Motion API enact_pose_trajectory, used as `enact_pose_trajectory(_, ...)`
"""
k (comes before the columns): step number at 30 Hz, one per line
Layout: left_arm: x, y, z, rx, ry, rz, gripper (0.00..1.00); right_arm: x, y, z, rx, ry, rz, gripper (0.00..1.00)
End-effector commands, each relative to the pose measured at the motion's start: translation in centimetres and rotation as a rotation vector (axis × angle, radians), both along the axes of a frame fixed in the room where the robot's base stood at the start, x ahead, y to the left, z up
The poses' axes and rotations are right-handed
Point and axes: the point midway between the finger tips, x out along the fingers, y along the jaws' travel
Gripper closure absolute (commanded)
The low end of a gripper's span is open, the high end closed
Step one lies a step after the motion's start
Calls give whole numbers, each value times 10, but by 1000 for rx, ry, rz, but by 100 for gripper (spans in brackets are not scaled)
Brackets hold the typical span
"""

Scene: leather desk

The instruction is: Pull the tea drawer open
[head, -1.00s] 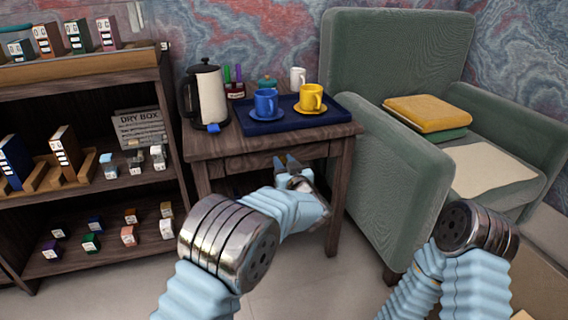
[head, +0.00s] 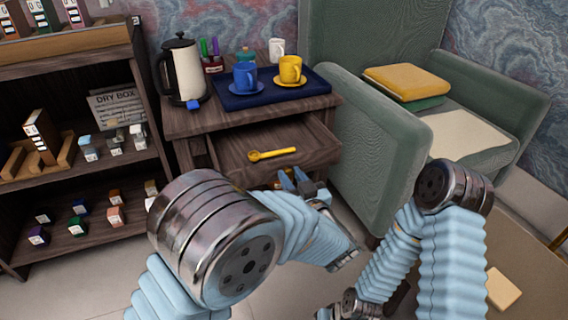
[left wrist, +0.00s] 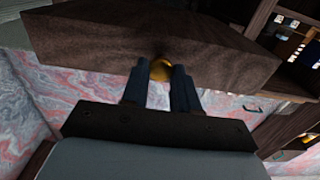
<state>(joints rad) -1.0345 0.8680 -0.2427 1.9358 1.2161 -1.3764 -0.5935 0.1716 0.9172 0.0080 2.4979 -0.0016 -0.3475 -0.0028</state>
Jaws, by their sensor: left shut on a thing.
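The tea drawer (head: 240,150) of the small dark wooden table stands pulled out, and a yellow spoon (head: 272,154) lies inside it. My left gripper (head: 290,180) is at the drawer's front. In the left wrist view, my left gripper's dark fingers (left wrist: 160,85) are shut on a round brass knob (left wrist: 160,69) on the drawer front (left wrist: 150,45). The knob is hidden in the head view. My right arm shows at the right, but its gripper cannot be made out.
On the table top (head: 190,122) are a kettle (head: 181,70) and a blue tray (head: 232,101) with a blue cup (head: 245,76) and a yellow cup (head: 290,69). A green armchair (head: 375,140) stands close on the right, a shelf (head: 75,190) on the left.

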Motion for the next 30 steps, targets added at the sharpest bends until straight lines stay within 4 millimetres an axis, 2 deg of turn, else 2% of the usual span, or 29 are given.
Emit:
enact_pose_trajectory(7, -17, -5, 0, -2, 2, 1, 100, 0, 0, 2, -1, -1, 0, 57)
enact_pose_trajectory(19, -18, -6, -1, -1, 2, 1, 100, 0, 0, 2, -1, 0, 0, 57)
enact_pose_trajectory(20, -18, -6, -1, -1, 2, 1, 66, 0, 0, 2, -1, 0, 0, 57)
enact_pose_trajectory(21, -18, -6, -1, -1, 2, 1, 60, 0, 0, 2, -1, 0, 0, 57)
enact_pose_trajectory(24, -18, -6, -1, 0, 1, 1, 46, 0, 0, 2, -1, 0, 0, 57)
enact_pose_trajectory(30, -18, -6, 0, 0, 1, 1, 46, 0, 0, 2, -1, 0, 0, 57)
